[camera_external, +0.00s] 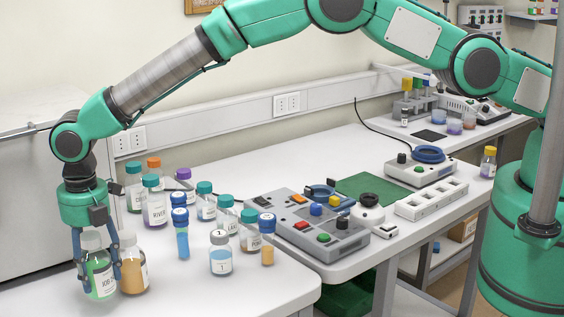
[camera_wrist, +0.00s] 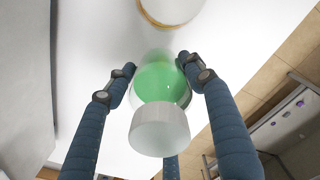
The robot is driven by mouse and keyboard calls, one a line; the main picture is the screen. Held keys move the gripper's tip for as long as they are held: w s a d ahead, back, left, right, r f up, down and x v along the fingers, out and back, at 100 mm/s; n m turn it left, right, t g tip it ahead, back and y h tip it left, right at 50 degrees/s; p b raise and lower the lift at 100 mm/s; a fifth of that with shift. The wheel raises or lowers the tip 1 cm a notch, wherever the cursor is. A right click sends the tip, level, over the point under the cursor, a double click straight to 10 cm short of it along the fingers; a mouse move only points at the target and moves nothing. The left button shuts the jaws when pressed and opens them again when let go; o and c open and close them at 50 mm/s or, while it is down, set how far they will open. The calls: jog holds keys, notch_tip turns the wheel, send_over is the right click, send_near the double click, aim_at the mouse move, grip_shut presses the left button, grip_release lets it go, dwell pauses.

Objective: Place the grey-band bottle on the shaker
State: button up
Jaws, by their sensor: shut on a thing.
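My gripper (camera_external: 99,272) is shut around a clear bottle with green liquid (camera_external: 99,284) and a whitish-grey cap, at the left end of the bench. In the wrist view this bottle (camera_wrist: 160,130) is upright between the blue fingers. I cannot tell whether its base touches the bench. A similar bottle with orange liquid (camera_external: 133,277) stands just right of it.
Several bottles with teal, orange and purple caps (camera_external: 153,210) stand right of my gripper, with blue-capped tubes (camera_external: 181,240) and a small bottle (camera_external: 221,260) nearer the front. A button console (camera_external: 310,235), green mat (camera_external: 375,190) and white rack (camera_external: 431,200) lie farther right.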

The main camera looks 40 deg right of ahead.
aim_at(90, 235)
dwell(0.3)
jog(key=shift+f, duration=1.85)
jog(key=shift+f, duration=0.1)
jog(key=o, duration=1.6)
jog(key=shift+f, duration=0.1)
jog(key=shift+c, duration=0.2)
notch_tip(90, 235, up, 12)
jog(key=shift+r+b, duration=0.15)
jog(key=shift+b, duration=0.3)
jog(key=shift+r, duration=0.1)
